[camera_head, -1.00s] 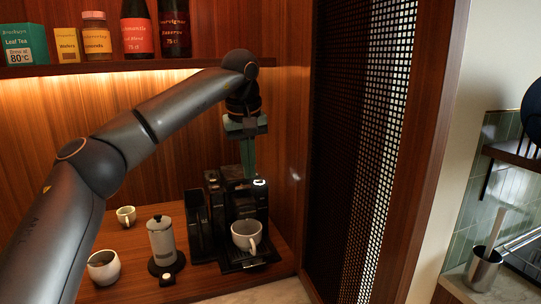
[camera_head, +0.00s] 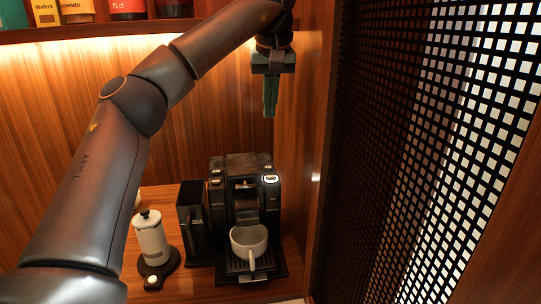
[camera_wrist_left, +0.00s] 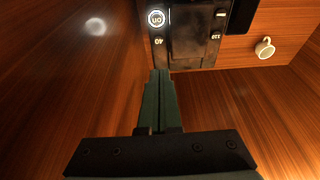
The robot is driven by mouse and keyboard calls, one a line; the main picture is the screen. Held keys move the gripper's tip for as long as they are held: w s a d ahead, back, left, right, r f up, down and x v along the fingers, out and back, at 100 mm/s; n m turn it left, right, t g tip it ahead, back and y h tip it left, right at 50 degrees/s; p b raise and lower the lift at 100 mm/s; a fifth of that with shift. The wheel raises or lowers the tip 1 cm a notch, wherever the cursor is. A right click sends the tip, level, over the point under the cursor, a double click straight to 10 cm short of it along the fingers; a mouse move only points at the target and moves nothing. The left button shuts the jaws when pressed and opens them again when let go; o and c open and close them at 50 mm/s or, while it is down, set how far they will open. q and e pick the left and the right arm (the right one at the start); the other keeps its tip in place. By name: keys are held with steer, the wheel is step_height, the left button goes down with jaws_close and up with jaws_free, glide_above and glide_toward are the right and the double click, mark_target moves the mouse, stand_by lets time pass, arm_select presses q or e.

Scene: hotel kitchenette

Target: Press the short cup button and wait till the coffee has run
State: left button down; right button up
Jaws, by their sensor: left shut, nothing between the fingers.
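The black coffee machine (camera_head: 245,165) stands in the corner of the wooden counter, with a white cup (camera_head: 248,240) on its drip tray. A lit white round light (camera_head: 271,179) shows on its top right; it also shows in the left wrist view (camera_wrist_left: 156,18), with a marking like 40 beside it. A marking like 120 is on the other side of the top. My left gripper (camera_head: 270,114) is shut and empty, pointing down above the light and apart from the machine. Its fingers (camera_wrist_left: 158,75) show in the wrist view. I cannot see any coffee stream. My right gripper is out of view.
A black container (camera_head: 194,222) stands left of the machine, then a white canister (camera_head: 152,238) on a dark base. A shelf (camera_head: 110,30) with packages is above. A perforated dark screen (camera_head: 400,150) closes off the right side. A light mug (camera_wrist_left: 265,48) shows in the wrist view.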

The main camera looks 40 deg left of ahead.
arm_select(q)
glide_toward(268, 167)
steer(key=b+x, duration=0.1)
steer(key=x, duration=0.4)
steer(key=shift+w+a+f, duration=0.1)
steer(key=shift+a, duration=0.1)
steer(key=shift+f, duration=0.65)
